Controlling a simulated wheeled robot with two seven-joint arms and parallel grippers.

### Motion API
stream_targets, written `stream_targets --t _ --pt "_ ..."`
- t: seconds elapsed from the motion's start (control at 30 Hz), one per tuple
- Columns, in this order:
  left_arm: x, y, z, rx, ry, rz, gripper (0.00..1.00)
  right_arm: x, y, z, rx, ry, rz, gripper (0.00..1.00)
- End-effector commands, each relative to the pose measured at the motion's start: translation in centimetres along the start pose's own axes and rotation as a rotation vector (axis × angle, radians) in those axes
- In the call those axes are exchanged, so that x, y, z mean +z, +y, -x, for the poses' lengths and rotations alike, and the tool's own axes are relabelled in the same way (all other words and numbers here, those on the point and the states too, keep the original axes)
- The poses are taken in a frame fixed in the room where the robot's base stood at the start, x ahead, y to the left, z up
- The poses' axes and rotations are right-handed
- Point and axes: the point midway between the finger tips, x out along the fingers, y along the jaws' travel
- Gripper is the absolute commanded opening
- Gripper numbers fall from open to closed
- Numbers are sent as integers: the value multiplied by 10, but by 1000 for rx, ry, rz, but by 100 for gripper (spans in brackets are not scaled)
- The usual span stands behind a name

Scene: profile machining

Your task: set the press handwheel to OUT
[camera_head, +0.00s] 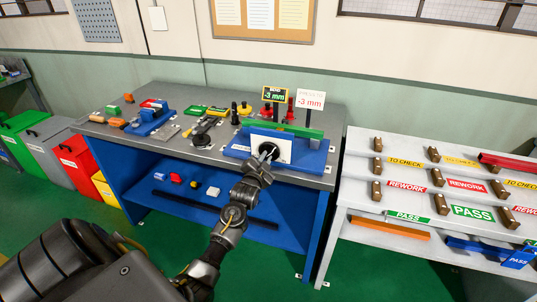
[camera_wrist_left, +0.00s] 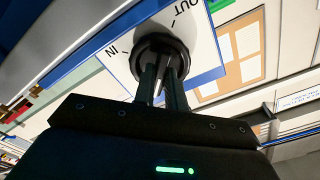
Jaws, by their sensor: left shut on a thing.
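The press (camera_head: 240,148) has a blue base and a white front plate, and stands at the right end of the grey-topped bench. Its black handwheel (camera_wrist_left: 160,44) sits on the white plate (camera_wrist_left: 205,50), which carries the marks IN and OUT in the left wrist view. My left gripper (camera_wrist_left: 163,85) is shut on the handwheel's hub, with both fingers reaching in front of it. I cannot tell which mark the wheel points to. My right gripper is not in view.
A sign reading -3 mm (camera_head: 310,99) stands behind the press. Tools and coloured blocks lie on the bench (camera_head: 165,150) to the left. A white rack (camera_head: 345,190) with PASS and REWORK labels stands close on the right. Bins (camera_head: 72,160) stand at the left.

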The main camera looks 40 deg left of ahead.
Motion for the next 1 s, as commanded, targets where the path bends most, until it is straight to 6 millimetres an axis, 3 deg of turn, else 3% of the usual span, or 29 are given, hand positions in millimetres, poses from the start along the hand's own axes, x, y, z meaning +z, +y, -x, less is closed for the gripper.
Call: stream_targets --t 0.17,0.5,0.87,1.0 --pt "0 0 0 0 -1 25 0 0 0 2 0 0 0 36" --pt "0 0 0 0 -2 388 0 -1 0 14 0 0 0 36" --pt "0 0 0 0 -1 437 0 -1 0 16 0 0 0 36" --pt "-1 -1 0 -1 -2 617 0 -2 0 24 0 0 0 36"
